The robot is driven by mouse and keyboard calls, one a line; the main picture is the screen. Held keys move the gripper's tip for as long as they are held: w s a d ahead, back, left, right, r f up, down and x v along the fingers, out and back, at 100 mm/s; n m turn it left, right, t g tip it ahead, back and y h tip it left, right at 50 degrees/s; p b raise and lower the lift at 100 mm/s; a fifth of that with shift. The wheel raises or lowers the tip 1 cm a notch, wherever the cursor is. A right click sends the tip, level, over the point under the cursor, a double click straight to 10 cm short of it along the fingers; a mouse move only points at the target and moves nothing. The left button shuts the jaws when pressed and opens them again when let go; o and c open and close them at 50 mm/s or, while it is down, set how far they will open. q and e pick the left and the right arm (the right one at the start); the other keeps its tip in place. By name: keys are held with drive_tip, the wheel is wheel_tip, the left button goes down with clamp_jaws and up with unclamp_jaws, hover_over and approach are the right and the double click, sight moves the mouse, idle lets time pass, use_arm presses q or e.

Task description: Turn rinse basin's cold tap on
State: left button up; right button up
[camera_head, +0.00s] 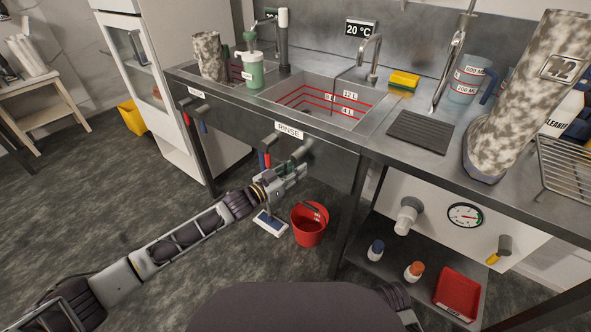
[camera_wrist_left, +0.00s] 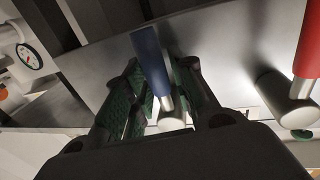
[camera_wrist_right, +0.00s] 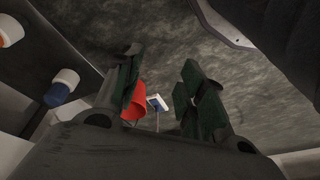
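The rinse basin (camera_head: 318,98) is sunk in the steel bench, with a "RINSE" label (camera_head: 289,130) on its front. Below the label hangs a red lever (camera_head: 267,159), also in the left wrist view (camera_wrist_left: 312,40). The cold tap's blue lever (camera_wrist_left: 150,55) shows in the left wrist view, hanging from a grey knob (camera_wrist_left: 172,121); in the head view my gripper hides it. My left gripper (camera_head: 298,172) is at the bench front. Its fingers are apart on either side of the blue lever, with gaps visible. My right gripper (camera_wrist_right: 160,90) is open and empty, low down.
Another pair of levers (camera_head: 203,127) hangs further left on the bench front. A red bucket (camera_head: 310,224) stands on the floor below. A lower shelf (camera_head: 390,270) holds bottles and a red tray (camera_head: 458,292).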

use_arm(q)
clamp_jaws()
